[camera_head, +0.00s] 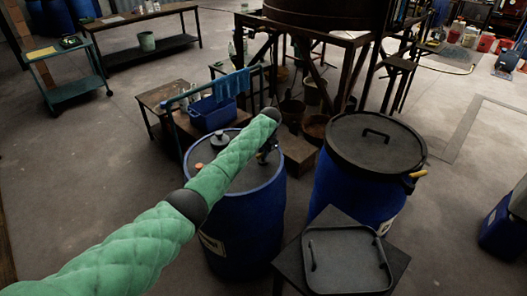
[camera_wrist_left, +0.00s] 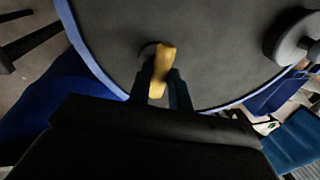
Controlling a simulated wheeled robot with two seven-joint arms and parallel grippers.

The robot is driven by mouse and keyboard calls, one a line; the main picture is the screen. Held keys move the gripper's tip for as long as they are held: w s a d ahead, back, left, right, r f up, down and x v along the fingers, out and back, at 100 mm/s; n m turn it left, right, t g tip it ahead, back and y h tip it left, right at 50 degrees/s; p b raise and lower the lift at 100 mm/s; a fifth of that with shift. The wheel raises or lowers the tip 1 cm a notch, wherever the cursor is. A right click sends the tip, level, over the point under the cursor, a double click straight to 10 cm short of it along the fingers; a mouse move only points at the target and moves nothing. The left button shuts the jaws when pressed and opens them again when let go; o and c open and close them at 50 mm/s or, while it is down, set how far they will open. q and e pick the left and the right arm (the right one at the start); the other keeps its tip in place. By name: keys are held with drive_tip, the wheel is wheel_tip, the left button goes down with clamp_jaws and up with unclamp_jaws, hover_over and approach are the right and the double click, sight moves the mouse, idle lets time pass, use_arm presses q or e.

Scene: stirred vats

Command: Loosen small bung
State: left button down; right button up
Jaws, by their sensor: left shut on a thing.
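The blue drum (camera_head: 243,222) stands with its grey top facing up. My left gripper (camera_head: 267,153) is over the drum's right side, at the rim, partly hidden by my own green arm. In the left wrist view my left gripper (camera_wrist_left: 160,90) is shut on a yellow grip (camera_wrist_left: 162,68), which looks like the small bung's handle. A small dark round part shows behind it on the drum top. A larger grey knobbed bung (camera_head: 220,138) sits on the top; it also shows at right in the wrist view (camera_wrist_left: 292,38). My right gripper is not in view.
A second blue drum (camera_head: 345,190) with a black handled lid stands to the right. A dark stand with a grey tray (camera_head: 350,235) is in front of it. A trolley with a blue bin (camera_head: 213,114) stands behind. The floor at left is clear.

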use_arm(q)
drive_tip(key=shift+r+n, duration=0.1)
drive_tip(key=shift+n, duration=0.4)
drive_tip(key=c, duration=1.3)
unclamp_jaws()
